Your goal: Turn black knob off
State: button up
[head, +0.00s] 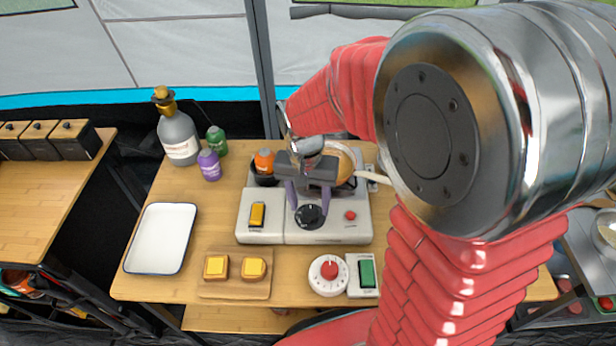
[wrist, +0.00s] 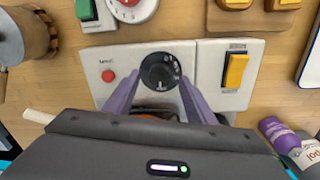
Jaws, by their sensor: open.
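The black knob (head: 309,217) is a round dial on the front of a light grey stove unit (head: 262,236). In the wrist view the knob (wrist: 160,71) has white marks on its face, too small to read surely. My gripper (head: 308,202) is open above the stove, with its two purple fingers pointing down at the knob. In the wrist view the fingertips of my gripper (wrist: 159,80) are at the knob's left and right sides. I cannot tell whether they touch it.
A yellow rocker switch (head: 257,214) and a red button (head: 350,215) flank the knob. A pan (head: 346,164) with a pale handle sits behind my gripper. A red-and-white dial (head: 328,274), a green switch (head: 367,273) and a wooden board (head: 234,289) lie in front.

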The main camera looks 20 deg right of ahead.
aim_at(306, 210)
notch_tip(306, 210, up, 12)
jog(key=shift+w+a+f, duration=0.15)
jog(key=shift+a, duration=0.15)
dwell(0.6)
jog(key=s+r+n+t, duration=0.2)
jog(key=s+n+t, duration=0.1)
jog(key=s, duration=0.3)
jog(key=s+d+r+n+t, duration=0.1)
jog(key=s+r+n+t, duration=0.1)
jog(key=s, duration=0.3)
jog(key=shift+s+r+n+t+y, duration=0.3)
jog(key=shift+s+r+n+t, duration=0.1)
jog(key=shift+n+t, duration=0.1)
dwell(0.4)
dwell(1.2)
